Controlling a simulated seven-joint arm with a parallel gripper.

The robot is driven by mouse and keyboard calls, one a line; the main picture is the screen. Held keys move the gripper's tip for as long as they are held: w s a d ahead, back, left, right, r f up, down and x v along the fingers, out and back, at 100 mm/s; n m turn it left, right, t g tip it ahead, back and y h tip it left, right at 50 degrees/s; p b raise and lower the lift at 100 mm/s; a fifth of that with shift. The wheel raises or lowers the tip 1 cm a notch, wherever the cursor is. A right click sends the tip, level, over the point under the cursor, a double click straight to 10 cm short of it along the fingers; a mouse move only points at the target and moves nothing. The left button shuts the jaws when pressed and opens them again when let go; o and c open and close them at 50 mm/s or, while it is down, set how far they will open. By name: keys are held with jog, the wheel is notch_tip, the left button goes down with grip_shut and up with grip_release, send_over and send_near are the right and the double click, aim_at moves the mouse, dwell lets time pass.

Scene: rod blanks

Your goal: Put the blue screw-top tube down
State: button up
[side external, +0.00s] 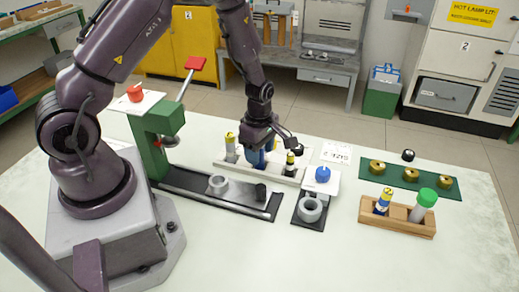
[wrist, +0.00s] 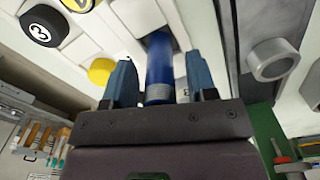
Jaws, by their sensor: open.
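The blue tube (side external: 256,159) stands about upright at the pale rack (side external: 225,163), in the middle of the table. My gripper (side external: 268,146) is over the rack, around the tube's upper part. In the wrist view the blue tube (wrist: 160,66) is between the two blue fingers of my gripper (wrist: 162,85), with a narrow gap on each side. The fingers are open. The tube's lower end is partly hidden, so I cannot tell how deep it sits. A yellow-topped grey piece (side external: 231,147) and a black piece with a yellow top (side external: 290,162) stand in the same rack, either side.
A green press (side external: 155,140) with a red handle stands left, its black rail (side external: 200,200) in front. A grey ring (side external: 311,209) and a blue-capped piece (side external: 322,174) are right. A wooden rack (side external: 400,217) and a green mat (side external: 440,185) lie farther right. The front table is clear.

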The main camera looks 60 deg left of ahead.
notch_tip(320, 180, up, 12)
jog(key=shift+f, duration=0.1)
jog(key=s+d+r+m+t, duration=0.2)
jog(key=s+d+r+m, duration=0.2)
jog(key=s+r+m, duration=0.3)
jog(key=s+d+r+m+t, duration=0.3)
jog(key=s+d+r+m, duration=0.2)
jog(key=s+r+m, duration=0.3)
notch_tip(320, 180, up, 4)
jog(key=m, duration=0.8)
jog(key=shift+s+t, duration=0.2)
jog(key=shift+t, duration=0.1)
